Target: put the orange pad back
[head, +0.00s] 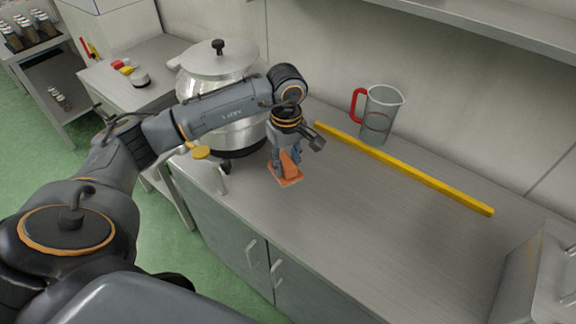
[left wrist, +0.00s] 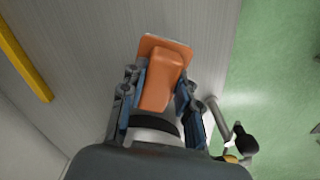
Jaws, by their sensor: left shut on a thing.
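The orange pad (head: 289,179) has a flat plate and a raised block on top that works as a grip. My left gripper (head: 286,164) points down over the metal counter and is shut on the pad's raised block. In the left wrist view the orange pad (left wrist: 162,80) sits between the two blue-grey fingers of the gripper (left wrist: 160,92). The plate is at or just above the counter surface; I cannot tell whether it touches. My right gripper is not in view.
A yellow bar (head: 405,168) lies along the counter (head: 340,220). A clear jug with a red handle (head: 382,112) stands by the wall. A large steel pot (head: 215,62) with a tap is behind my left arm. The counter's front middle is clear.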

